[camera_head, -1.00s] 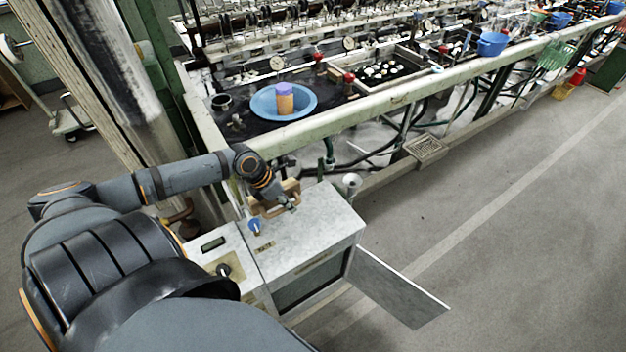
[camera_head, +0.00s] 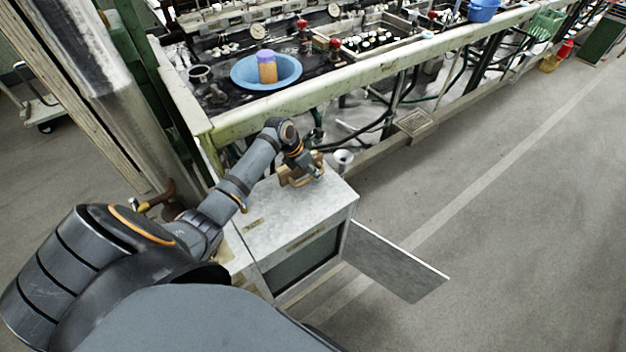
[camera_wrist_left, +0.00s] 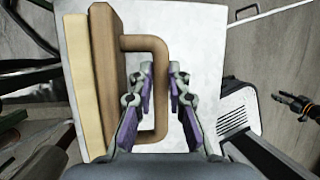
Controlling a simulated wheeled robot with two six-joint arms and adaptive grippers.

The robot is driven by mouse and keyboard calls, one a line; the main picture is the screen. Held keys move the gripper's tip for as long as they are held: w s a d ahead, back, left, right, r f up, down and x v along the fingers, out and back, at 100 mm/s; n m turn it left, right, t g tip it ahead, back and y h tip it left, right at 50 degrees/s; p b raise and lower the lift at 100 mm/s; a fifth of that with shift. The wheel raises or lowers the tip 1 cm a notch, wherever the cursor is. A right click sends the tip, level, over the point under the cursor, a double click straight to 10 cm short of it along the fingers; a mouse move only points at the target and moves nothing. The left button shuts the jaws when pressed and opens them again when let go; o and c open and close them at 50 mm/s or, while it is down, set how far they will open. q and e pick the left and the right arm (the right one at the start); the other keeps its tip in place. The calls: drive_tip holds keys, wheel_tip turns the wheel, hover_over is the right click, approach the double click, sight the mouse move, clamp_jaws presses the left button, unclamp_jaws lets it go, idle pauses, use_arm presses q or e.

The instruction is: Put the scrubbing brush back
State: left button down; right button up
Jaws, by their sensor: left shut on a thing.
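The scrubbing brush (camera_head: 290,176) has a wooden back and a looped handle. It is at the far end of the pale cabinet top (camera_head: 285,215); I cannot tell if it touches it. My left gripper (camera_head: 314,172) is shut on the brush handle. In the left wrist view, the left gripper's fingers (camera_wrist_left: 160,78) are on the long bar of the handle, with the brush's wooden back (camera_wrist_left: 112,75) and cream bristle side to their left. A dark part with an orange ring, apparently my right gripper (camera_wrist_left: 288,100), shows small at the right edge; its jaws are unclear.
The cabinet's door (camera_head: 395,262) stands open to the right. A metal funnel-like cup (camera_head: 343,158) is just beyond the cabinet. The floor at right is clear.

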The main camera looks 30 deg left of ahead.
use_arm(q)
wheel_tip(320, 180, down, 3)
drive_tip(key=c, duration=1.3)
unclamp_jaws()
